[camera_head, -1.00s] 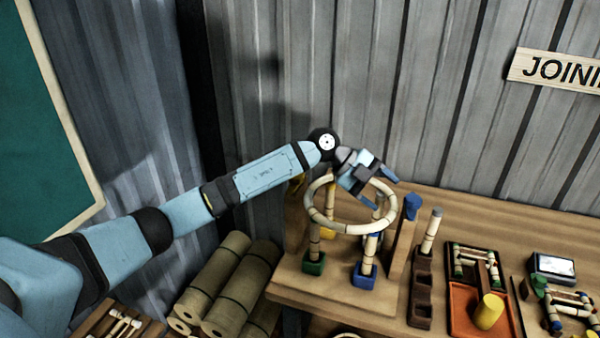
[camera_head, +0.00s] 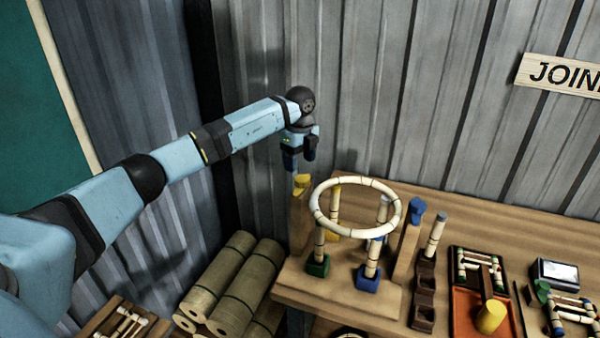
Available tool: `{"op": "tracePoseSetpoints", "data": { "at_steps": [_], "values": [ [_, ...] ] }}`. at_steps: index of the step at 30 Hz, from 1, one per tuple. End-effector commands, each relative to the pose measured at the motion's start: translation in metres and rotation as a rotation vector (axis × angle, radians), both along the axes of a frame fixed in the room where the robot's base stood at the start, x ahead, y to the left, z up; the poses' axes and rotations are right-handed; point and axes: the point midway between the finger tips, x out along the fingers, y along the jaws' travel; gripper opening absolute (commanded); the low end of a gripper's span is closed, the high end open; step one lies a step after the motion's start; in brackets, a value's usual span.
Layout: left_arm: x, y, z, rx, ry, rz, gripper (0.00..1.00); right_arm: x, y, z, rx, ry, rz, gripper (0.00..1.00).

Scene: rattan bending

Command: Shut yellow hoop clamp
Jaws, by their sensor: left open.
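The yellow hoop clamp (camera_head: 302,183) sits on top of a wooden post at the back left of the bench, just left of the rattan hoop. Its jaw position is too small to tell. The pale rattan hoop (camera_head: 318,218) lies level on several upright rattan legs in coloured foot blocks. A blue clamp (camera_head: 416,210) sits on a wooden post right of the hoop. My left gripper (camera_head: 300,168) is open and empty, pointing down just above the yellow clamp; whether it touches is unclear. My right gripper is not in view.
A dark stepped holder (camera_head: 424,290) with an upright rattan piece stands right of the hoop. An orange tray (camera_head: 465,312) holds a yellow cylinder (camera_head: 490,317). Rolled mats (camera_head: 240,290) lie below the bench's left end. A corrugated wall stands close behind.

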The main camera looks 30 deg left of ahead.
Motion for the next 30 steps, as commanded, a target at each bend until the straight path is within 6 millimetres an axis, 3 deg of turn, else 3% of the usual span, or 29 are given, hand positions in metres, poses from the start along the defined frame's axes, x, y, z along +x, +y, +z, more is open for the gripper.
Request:
{"op": "tracePoseSetpoints", "data": {
  "at_steps": [3, 9, 21, 27, 30],
  "values": [
    [0.000, -0.001, -0.022, -0.002, 0.003, -0.001, 0.69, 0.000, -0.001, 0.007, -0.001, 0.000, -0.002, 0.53],
    [0.000, -0.001, -0.046, -0.002, 0.000, -0.002, 0.69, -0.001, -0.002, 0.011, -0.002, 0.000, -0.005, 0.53],
    [0.000, -0.001, -0.055, -0.002, -0.001, -0.002, 0.69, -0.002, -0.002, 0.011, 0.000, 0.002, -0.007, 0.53],
    [0.000, -0.001, -0.055, -0.002, -0.001, -0.002, 0.23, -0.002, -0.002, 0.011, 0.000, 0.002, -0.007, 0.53],
    [0.000, -0.001, -0.054, -0.002, -0.001, -0.003, 0.19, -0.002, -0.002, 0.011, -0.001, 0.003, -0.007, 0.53]
  ]
}}
